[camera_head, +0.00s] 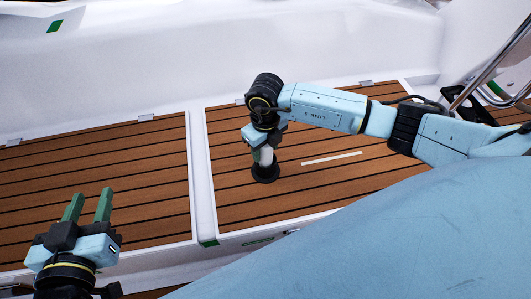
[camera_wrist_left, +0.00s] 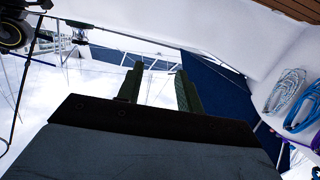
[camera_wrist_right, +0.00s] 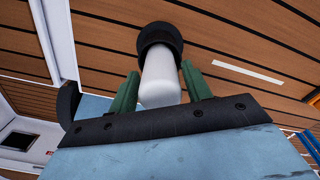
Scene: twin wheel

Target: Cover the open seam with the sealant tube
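The open seam shows as a pale, narrow strip (camera_head: 332,158) on the right teak panel, and also in the right wrist view (camera_wrist_right: 262,76). The sealant tube (camera_head: 266,156) has a white body and a wide black end, which points down at the planks left of the seam. My right gripper (camera_head: 263,140) is above the tube, its fingers mostly hidden by the wrist. In the right wrist view, its green fingers (camera_wrist_right: 160,92) are against both sides of the white tube body (camera_wrist_right: 160,78). I cannot tell whether the black end touches the wood. My left gripper (camera_head: 89,206) is open and empty, fingers up, at lower left.
The left teak panel (camera_head: 95,180) is bare. A white divider (camera_head: 200,175) separates it from the right panel (camera_head: 240,205). A white hull wall (camera_head: 200,75) rises behind. A metal rail (camera_head: 492,70) stands at right. My right forearm passes above the right panel.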

